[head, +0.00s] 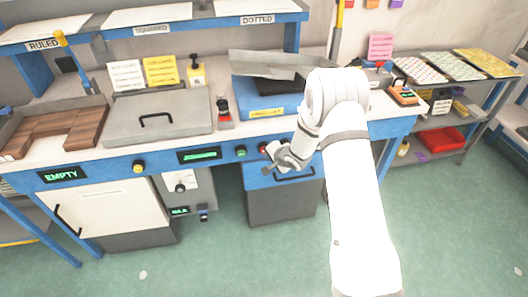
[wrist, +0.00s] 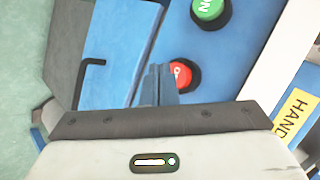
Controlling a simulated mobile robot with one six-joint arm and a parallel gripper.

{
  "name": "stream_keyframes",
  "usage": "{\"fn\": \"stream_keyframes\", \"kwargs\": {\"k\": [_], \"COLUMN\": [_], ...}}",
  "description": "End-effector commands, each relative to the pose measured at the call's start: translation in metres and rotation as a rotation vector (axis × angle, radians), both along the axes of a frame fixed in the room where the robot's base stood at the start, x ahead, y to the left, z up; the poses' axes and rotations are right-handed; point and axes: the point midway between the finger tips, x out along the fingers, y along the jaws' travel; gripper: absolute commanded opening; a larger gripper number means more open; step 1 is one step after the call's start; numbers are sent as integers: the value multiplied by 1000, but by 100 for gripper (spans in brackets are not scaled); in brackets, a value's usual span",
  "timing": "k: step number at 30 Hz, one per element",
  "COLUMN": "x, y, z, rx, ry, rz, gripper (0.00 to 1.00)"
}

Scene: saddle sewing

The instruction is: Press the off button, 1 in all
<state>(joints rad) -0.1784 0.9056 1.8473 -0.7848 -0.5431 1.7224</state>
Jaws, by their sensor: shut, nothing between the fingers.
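The red off button (wrist: 181,75) is on the blue front panel, set in a dark ring. Its label is partly hidden by my gripper's fingers. My gripper (wrist: 160,70) is shut and empty, with its fingertips at the red button's edge in the wrist view; I cannot tell whether they touch it. In the head view my gripper (head: 270,160) is at the bench's front edge, and a bit of the red button (head: 262,148) shows beside it. The green ON button (wrist: 208,8) is beside the red one; it also shows in the head view (head: 241,150).
A green display (head: 199,155) and a yellow button (head: 138,167) are further left on the panel. A drawer unit with a handle (head: 295,178) is below my gripper. A grey lid (head: 158,117) and a blue machine (head: 268,95) stand on the bench. The floor in front is clear.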

Motion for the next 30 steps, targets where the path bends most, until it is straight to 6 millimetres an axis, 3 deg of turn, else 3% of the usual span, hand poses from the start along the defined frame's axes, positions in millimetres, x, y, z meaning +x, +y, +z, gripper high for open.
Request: {"fn": "stream_keyframes", "kwargs": {"k": [30], "x": [9], "y": [2], "z": [0], "rx": [0], "ry": [0], "rz": [0], "gripper": [0]}}
